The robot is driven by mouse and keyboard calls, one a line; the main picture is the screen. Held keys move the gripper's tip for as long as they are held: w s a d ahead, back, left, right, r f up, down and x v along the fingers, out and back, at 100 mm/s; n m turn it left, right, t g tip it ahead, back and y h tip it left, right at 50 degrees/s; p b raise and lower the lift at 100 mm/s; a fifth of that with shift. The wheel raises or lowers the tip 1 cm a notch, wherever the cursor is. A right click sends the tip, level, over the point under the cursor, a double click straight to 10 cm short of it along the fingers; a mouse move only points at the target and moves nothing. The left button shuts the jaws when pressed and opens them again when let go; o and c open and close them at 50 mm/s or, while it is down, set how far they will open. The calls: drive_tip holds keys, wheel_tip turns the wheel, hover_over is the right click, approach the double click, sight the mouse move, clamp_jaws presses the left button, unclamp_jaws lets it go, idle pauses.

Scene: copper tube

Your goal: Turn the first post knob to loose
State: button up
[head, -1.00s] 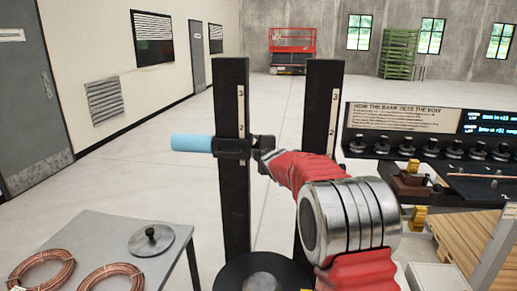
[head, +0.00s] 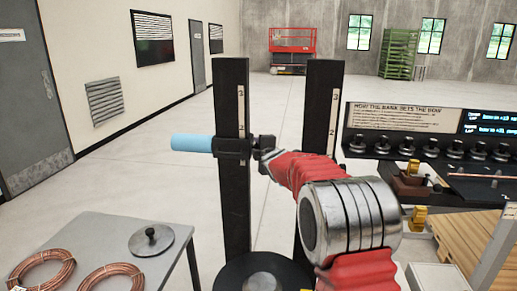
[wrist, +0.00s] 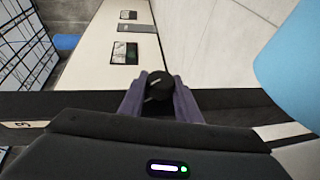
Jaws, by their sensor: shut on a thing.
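Two black upright posts stand in the head view, the left one (head: 234,200) and the right one (head: 322,115), each with a white number scale. A black collar (head: 232,148) sits around the left post, with a light blue cylinder (head: 191,143) sticking out to the left. My gripper (head: 264,146) is at the collar's right side. In the wrist view its two fingers (wrist: 160,98) are shut on a round black knob (wrist: 158,84) with a pale mark on its face. The blue cylinder (wrist: 295,60) also shows there. The head view hardly shows the knob.
A grey table (head: 90,240) at the lower left holds copper coils (head: 112,278) and a round metal disc (head: 151,240). A black bench with a row of knobs (head: 432,148) and a sign stands at the right. Open floor lies behind the posts.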

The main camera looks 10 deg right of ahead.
drive_tip(key=shift+f+n+t, duration=0.3)
drive_tip(key=shift+f+t, duration=0.1)
drive_tip(key=shift+t, duration=0.4)
drive_tip(key=shift+f+n+t, duration=0.15)
drive_tip(key=shift+n+t, duration=0.65)
drive_tip(key=shift+t, duration=0.8)
drive_tip(key=o, duration=1.1)
drive_tip(key=shift+r, duration=0.25)
drive_tip(key=shift+c, duration=0.2)
drive_tip(key=shift+y, duration=0.4)
drive_tip(key=v, duration=1.3)
drive_tip(key=shift+s+f, duration=0.3)
drive_tip(key=shift+s, duration=0.05)
